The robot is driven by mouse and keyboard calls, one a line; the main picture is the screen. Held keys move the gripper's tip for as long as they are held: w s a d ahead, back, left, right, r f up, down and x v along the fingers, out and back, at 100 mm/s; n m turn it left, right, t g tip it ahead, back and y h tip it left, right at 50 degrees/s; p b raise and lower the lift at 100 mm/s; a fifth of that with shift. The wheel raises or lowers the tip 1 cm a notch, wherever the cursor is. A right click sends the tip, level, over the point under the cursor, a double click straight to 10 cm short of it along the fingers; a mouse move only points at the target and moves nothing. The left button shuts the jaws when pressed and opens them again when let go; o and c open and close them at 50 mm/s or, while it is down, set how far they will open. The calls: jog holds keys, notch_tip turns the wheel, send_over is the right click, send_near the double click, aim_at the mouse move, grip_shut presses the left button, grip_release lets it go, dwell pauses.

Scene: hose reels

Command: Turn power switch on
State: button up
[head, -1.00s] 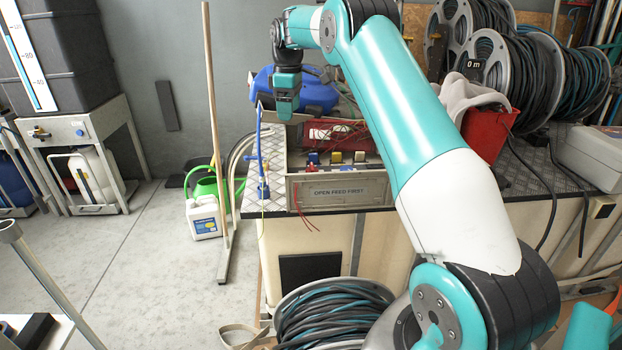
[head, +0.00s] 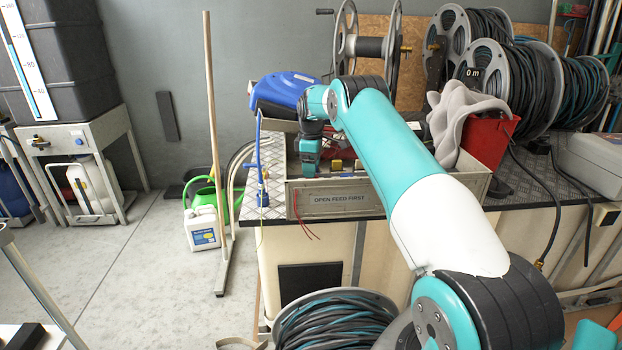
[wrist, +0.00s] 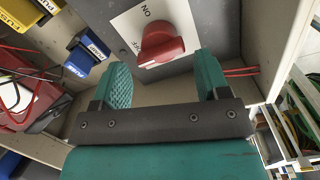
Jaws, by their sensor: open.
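The power switch is a red rotary knob (wrist: 161,45) on a white plate (wrist: 138,25) marked ON and OFF, fixed to a grey panel in the wrist view. The knob's pointer lies toward the OFF side. My gripper (wrist: 162,85) is open and empty, with its two teal fingers on either side of and just short of the knob, apart from it. In the head view my gripper (head: 309,170) hangs down into the box (head: 340,205) labelled OPEN FEED FIRST. The switch is hidden there.
Blue (wrist: 87,53) and yellow blocks and red wires (wrist: 245,71) sit close by in the box.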

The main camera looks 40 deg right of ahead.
jog(key=shift+f, duration=1.95)
